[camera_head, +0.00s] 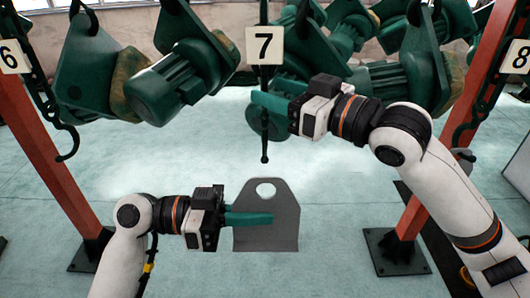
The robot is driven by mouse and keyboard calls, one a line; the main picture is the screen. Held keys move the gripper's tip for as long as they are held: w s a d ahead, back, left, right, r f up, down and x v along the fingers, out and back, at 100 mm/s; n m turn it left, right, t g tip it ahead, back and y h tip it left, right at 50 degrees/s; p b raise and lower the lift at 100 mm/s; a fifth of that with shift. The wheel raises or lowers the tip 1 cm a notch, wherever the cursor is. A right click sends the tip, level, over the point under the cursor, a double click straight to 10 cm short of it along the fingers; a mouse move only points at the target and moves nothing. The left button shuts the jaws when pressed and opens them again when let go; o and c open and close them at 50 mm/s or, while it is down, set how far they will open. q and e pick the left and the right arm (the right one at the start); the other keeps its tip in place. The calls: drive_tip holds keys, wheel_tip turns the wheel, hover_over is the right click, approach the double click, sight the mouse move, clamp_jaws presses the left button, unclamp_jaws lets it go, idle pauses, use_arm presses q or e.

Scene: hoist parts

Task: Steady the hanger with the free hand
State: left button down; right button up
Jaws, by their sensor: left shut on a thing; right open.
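The hanger is a dark vertical rod (264,140) hanging below the number 7 sign (264,46), with a small knob at its lower end. My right gripper (262,103) is open, its green fingers at the rod's height and overlapping it in the picture. I cannot tell whether the fingers are around the rod or touching it. My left gripper (262,218) is shut on a grey plate (284,236) with a round hole near its top. The plate is upright, below and apart from the rod's end.
Green motor units (170,85) hang at the left, and more (395,85) hang behind my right arm. A dark hook (66,140) hangs by the left orange post (50,150). Another orange post (412,217) stands at the right. The pale floor between the posts is clear.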

drive_tip(key=shift+w+a, duration=0.15)
drive_tip(key=shift+a, duration=0.05)
drive_tip(key=shift+w+a, duration=0.2)
drive_tip(key=shift+a, duration=0.1)
drive_tip(key=shift+w+a, duration=0.2)
drive_tip(key=shift+w+a, duration=0.2)
drive_tip(key=shift+a, duration=0.1)
drive_tip(key=shift+w+a, duration=0.1)
drive_tip(key=c, duration=0.6)
